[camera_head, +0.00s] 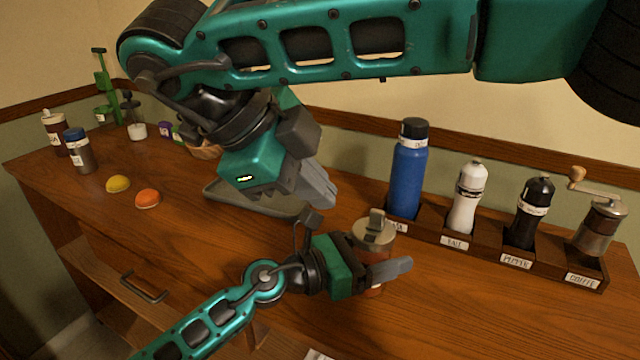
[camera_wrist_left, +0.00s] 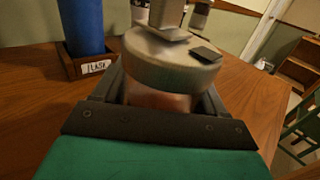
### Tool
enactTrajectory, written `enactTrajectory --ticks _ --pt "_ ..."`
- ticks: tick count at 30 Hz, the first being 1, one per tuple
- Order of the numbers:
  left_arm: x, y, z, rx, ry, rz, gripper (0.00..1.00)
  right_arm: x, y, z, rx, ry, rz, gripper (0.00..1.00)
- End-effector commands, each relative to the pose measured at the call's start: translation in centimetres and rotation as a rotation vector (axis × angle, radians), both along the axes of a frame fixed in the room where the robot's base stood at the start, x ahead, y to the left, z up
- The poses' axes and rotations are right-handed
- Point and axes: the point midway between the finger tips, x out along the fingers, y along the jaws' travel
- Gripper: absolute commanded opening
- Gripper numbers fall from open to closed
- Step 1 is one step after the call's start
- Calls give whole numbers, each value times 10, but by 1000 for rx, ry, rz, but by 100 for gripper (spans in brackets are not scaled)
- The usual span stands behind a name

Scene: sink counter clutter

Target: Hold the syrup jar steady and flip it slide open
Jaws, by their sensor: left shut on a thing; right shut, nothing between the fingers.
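The syrup jar stands upright on the wooden counter, with a metal lid (camera_head: 374,232) and a reddish body. A flat metal tab (camera_head: 376,219) sticks up from the lid. In the left wrist view the lid (camera_wrist_left: 165,68) fills the middle, with the tab (camera_wrist_left: 168,18) at its far side and a small dark square patch on its right. My left gripper (camera_head: 385,270) is shut around the jar's body below the lid; its fingers hide much of the body. My right gripper (camera_head: 324,188) is shut and empty, above and left of the jar, apart from it.
A rack (camera_head: 440,240) on the right holds a blue flask (camera_head: 408,175), white salt mill (camera_head: 467,200), black pepper mill (camera_head: 529,217) and coffee grinder (camera_head: 598,228). A grey tray (camera_head: 222,194) lies behind my right gripper. Yellow (camera_head: 118,184) and orange (camera_head: 148,199) items lie left.

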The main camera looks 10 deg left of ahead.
Motion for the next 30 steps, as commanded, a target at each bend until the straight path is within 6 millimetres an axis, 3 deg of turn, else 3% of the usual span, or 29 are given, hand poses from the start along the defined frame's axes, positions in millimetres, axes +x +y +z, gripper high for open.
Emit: enactTrajectory --ticks 1,2,10,20,30 --pt "0 0 -1 0 1 0 26 0 0 0 0 0 0 0" --pt "0 0 -1 0 1 0 74 0 0 0 0 0 0 0" --pt "0 0 0 1 1 0 99 0 0 0 0 0 0 0" --pt "-3 6 -1 2 1 2 100 0 0 0 0 0 0 0" --pt "-37 62 -2 4 3 1 100 0 0 0 0 0 0 0"
